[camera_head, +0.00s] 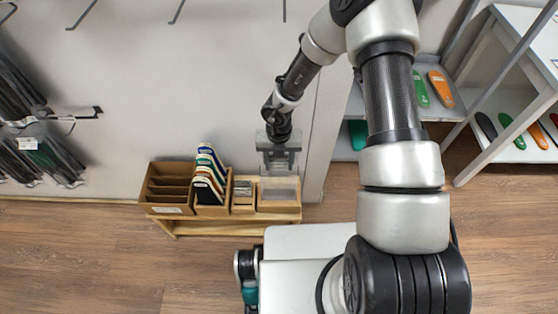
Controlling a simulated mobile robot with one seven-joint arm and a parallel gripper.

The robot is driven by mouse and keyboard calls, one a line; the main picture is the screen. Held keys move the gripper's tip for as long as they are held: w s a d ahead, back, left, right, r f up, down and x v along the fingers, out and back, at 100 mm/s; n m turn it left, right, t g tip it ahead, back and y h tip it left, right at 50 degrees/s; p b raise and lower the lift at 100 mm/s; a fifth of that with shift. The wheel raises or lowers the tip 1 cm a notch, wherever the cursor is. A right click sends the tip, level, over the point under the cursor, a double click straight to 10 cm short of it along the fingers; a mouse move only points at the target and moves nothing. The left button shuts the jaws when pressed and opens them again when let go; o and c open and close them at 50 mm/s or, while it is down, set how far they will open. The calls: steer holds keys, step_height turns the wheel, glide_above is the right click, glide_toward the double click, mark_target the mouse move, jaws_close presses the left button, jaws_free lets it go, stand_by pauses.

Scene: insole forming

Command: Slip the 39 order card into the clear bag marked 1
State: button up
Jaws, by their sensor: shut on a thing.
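My gripper (278,164) is over the right end of the low wooden stand, pointing down. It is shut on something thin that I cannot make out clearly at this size. A pale, see-through sheet-like shape (279,188) shows just below the fingers, over the right-hand box; I cannot tell whether it is a clear bag or part of the box. The 39 order card and the mark 1 cannot be read anywhere.
The wooden stand (217,229) holds an open brown divided box (167,190), a box of upright coloured insoles (208,178) and a small box of cards (243,192). Wall hooks with dark packs (40,160) are at left. White shelves with insoles (508,128) are at right.

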steer(key=shift+f, duration=0.25)
steer(key=o, duration=1.1)
steer(key=shift+c, duration=0.2)
step_height(320, 180, up, 12)
steer(key=p, duration=0.3)
steer(key=shift+p, duration=0.3)
